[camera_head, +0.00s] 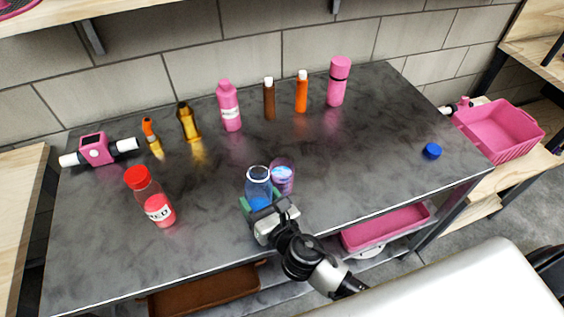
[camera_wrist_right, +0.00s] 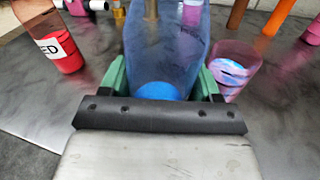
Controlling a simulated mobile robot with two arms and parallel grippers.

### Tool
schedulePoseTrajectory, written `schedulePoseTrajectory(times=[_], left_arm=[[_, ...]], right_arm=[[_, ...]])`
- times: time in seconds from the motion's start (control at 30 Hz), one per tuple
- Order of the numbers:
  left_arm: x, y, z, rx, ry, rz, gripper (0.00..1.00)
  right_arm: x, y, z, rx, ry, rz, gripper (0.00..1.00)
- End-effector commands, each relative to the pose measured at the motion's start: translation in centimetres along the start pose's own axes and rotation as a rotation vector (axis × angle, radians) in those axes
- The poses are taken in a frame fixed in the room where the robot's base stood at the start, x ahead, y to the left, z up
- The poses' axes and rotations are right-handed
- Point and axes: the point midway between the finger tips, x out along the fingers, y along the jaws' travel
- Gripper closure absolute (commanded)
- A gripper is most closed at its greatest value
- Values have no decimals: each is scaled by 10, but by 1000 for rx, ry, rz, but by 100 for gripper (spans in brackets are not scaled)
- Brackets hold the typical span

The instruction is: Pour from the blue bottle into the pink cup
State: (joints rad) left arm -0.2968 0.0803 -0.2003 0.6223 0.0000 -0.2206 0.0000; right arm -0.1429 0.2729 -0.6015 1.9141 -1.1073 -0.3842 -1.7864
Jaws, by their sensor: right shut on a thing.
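The blue bottle (camera_head: 258,181) is clear, with blue liquid low inside and an open top. My right gripper (camera_head: 260,206) is shut on it, with green fingers on both sides. The bottle (camera_wrist_right: 165,50) fills the middle of the right wrist view, and its top is cut off there. The pink cup (camera_head: 282,178) is see-through and stands just right of the bottle; it also shows in the wrist view (camera_wrist_right: 234,68). Something bluish-white shows inside the cup. Whether bottle and cup touch, I cannot tell. My left gripper is not in view.
A red-capped bottle (camera_head: 152,198) stands at the left. Several pink, brown, orange and amber bottles line the back, with a pink device (camera_head: 95,149) at the back left. A blue cap (camera_head: 432,151) lies at the right. The dark tabletop (camera_head: 370,140) is clear between.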

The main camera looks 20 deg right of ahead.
Motion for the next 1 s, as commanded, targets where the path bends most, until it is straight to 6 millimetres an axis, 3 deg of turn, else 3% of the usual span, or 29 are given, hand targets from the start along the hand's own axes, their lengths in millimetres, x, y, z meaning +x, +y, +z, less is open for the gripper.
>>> schedulePoseTrajectory(times=[0.03, 0.4, 1.0], left_arm=[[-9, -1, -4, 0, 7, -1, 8], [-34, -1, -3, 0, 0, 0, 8], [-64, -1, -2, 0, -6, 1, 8]], right_arm=[[0, 1, 6, 22, 10, 0, 70], [0, 1, 7, 186, 95, 1, 70], [2, -4, 3, 451, 231, 1, 70]])
